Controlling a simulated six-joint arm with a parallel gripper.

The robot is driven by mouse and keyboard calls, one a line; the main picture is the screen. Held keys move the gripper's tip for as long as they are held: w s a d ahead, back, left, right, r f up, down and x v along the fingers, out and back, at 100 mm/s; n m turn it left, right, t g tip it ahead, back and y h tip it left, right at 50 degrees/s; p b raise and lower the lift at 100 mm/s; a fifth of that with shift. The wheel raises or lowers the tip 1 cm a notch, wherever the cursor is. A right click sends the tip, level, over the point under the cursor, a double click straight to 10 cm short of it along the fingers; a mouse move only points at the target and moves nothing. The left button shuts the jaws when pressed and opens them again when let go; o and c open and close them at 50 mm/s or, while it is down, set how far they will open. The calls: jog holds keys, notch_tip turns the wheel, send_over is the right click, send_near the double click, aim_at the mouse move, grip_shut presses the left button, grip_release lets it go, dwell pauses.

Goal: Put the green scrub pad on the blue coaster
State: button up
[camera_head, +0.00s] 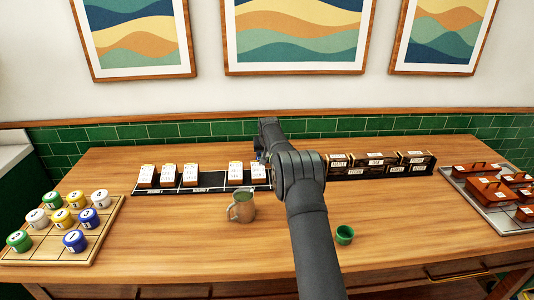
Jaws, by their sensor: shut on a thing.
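My gripper (261,154) is at the far side of the table, over the black rack, small and partly hidden by my own arm. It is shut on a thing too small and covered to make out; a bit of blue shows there. I cannot pick out a green scrub pad or a blue coaster for certain. A small green cup-like thing (344,235) stands on the table right of my arm.
A greenish-brown mug (242,207) stands left of my arm. The black rack (205,183) holds white-tagged boxes; dark boxes (375,163) stand to its right. A wooden grid board (108,214) with coloured round pots is at left, a grey tray (477,204) with brown boxes at right.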

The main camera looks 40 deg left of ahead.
jog(key=o, duration=1.1)
jog(key=shift+f, duration=0.15)
jog(key=shift+c, duration=0.2)
jog(key=shift+r, duration=0.35)
jog(key=v, duration=1.1)
jog(key=shift+s+d+r, duration=0.15)
jog(key=shift+s+r, duration=0.05)
jog(key=x, duration=1.2)
jog(key=shift+f, duration=0.1)
